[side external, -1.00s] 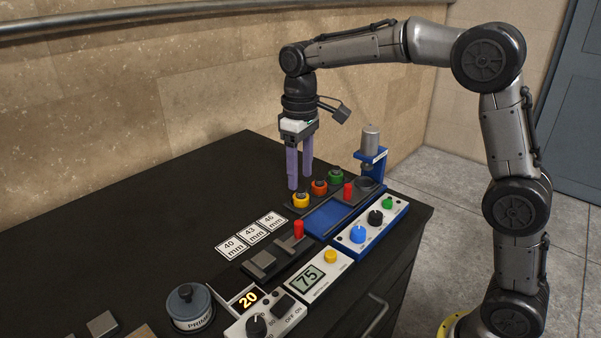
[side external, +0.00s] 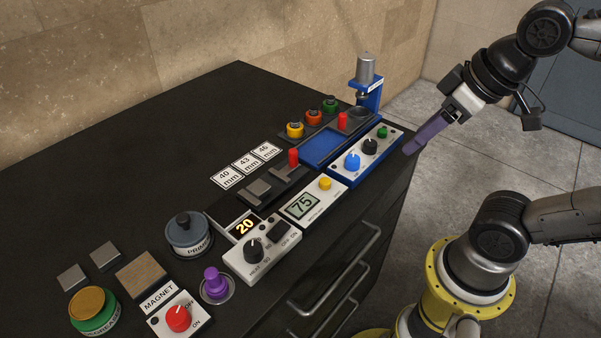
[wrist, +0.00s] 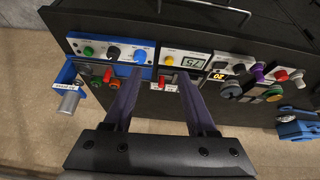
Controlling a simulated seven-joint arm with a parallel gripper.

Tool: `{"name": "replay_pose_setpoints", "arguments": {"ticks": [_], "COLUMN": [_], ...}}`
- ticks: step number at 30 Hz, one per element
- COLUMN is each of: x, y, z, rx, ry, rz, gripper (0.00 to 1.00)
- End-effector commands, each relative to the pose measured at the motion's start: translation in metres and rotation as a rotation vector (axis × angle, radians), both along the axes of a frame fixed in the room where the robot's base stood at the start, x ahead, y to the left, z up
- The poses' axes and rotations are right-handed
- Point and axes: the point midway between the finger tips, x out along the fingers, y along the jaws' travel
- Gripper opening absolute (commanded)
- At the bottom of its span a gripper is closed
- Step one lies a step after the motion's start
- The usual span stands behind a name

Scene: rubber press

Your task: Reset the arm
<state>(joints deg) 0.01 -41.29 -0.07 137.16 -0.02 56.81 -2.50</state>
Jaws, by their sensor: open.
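My gripper (side external: 428,134) is off the right edge of the black bench, in the air beside the blue-framed knob panel (side external: 366,154). Its purple fingers point down and to the left in the side external view. In the wrist view my gripper (wrist: 158,75) shows two purple fingers spread apart with nothing between them. The blue press (side external: 368,82) with its grey cylinder stands at the bench's far corner, apart from the fingers. It also shows in the wrist view (wrist: 68,101).
The black bench (side external: 120,190) holds a heater box (side external: 262,248), a display reading 75 (side external: 303,205), a primer pot (side external: 189,236), a magnet switch box (side external: 180,317) and a purple knob (side external: 214,283). Drawer handles (side external: 341,268) stick out in front.

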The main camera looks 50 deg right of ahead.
Motion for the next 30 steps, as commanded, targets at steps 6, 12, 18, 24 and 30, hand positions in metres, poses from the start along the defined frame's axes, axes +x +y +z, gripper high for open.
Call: {"name": "replay_pose_setpoints", "arguments": {"ticks": [6, 12, 18, 24, 30], "x": [-0.010, -0.007, -0.007, -0.007, -0.007], "y": [0.000, 0.000, 0.000, 0.000, 0.000], "z": [-0.031, -0.028, -0.028, -0.028, -0.028], "rx": [0.017, 0.021, 0.021, 0.021, 0.021], "ry": [-0.002, -0.014, -0.014, -0.014, -0.014], "rz": [-0.033, -0.040, -0.039, -0.039, -0.039], "gripper": [0.57, 0.57, 0.57, 0.57, 0.57]}}
